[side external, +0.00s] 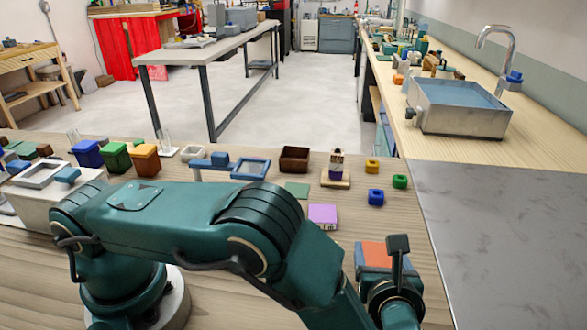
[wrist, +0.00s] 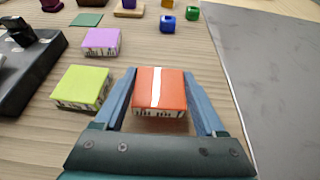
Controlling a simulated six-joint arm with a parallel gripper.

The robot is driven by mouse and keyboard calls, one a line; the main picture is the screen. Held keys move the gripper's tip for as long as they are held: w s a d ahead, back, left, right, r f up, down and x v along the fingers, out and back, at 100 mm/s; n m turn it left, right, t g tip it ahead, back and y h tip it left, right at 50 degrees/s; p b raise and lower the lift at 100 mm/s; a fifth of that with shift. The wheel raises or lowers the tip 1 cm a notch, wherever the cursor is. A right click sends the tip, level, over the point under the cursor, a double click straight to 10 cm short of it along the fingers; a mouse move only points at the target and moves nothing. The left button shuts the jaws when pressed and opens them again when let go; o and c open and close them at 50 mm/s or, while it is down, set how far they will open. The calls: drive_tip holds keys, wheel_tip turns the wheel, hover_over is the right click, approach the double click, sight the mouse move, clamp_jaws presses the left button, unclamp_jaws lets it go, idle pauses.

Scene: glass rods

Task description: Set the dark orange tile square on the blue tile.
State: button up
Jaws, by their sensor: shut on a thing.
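The dark orange tile (wrist: 146,90) has a pale stripe across its top and patterned light sides. In the wrist view it sits between the two blue fingers of my gripper (wrist: 160,76), which are shut on it. In the side view the orange tile (side external: 375,254) shows in part beside my wrist, which hides the rest. I cannot make out the blue tile in either view; whether anything lies directly under the orange tile is hidden.
A lime green tile (wrist: 82,88) lies left of my gripper, with a purple tile (wrist: 102,41) beyond it. A flat green square (wrist: 87,19) and small blue (wrist: 167,24) and green (wrist: 192,13) blocks lie farther back. A grey slab (wrist: 268,70) fills the right.

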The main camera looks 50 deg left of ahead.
drive_tip(key=shift+f, duration=0.7)
drive_tip(key=shift+f, duration=0.15)
drive_tip(key=o, duration=1.5)
